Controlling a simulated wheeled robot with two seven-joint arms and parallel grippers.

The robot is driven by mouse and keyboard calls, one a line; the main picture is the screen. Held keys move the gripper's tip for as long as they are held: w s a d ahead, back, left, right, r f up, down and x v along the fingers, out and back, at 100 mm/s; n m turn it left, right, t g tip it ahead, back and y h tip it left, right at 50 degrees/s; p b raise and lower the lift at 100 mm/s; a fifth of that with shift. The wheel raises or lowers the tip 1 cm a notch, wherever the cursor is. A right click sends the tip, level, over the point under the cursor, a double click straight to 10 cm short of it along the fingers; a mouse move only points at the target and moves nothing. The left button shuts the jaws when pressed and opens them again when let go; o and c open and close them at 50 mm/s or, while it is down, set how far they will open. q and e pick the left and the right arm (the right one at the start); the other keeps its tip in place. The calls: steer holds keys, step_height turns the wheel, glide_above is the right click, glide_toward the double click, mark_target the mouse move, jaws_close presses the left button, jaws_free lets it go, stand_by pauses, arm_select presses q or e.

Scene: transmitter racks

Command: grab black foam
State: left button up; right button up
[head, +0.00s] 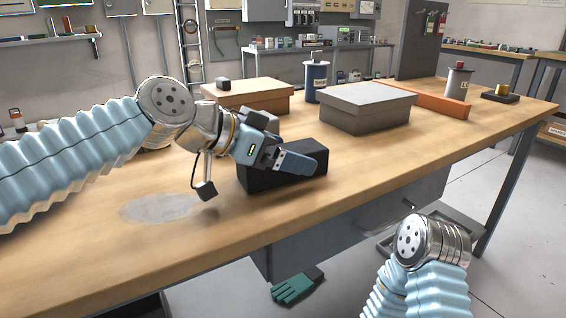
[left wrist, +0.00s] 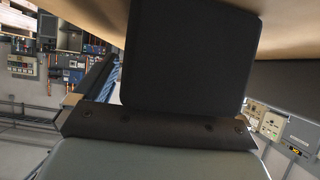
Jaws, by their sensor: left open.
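The black foam (head: 283,184) is a dark rectangular block lying on the wooden table, near the front edge in the head view. My left gripper (head: 301,162) is at the block, with one blue-grey finger across its upper front side. The gripper is open. I cannot tell whether its fingers are on both sides of the foam or touch it. In the left wrist view a dark finger pad (left wrist: 188,55) fills the middle, and a dark surface at the right may be the foam. My right gripper is out of view; only part of that arm shows.
On the table (head: 370,172) stand a grey box (head: 366,108), a cardboard box (head: 258,97) with a small dark cube on it, a blue cylinder (head: 316,80), an orange bar (head: 432,99) and a grey cylinder (head: 458,84). A green glove (head: 296,288) lies below.

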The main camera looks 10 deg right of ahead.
arm_select(q)
steer(key=shift+c, duration=0.5)
steer(key=c, duration=1)
steer(key=shift+r, duration=0.1)
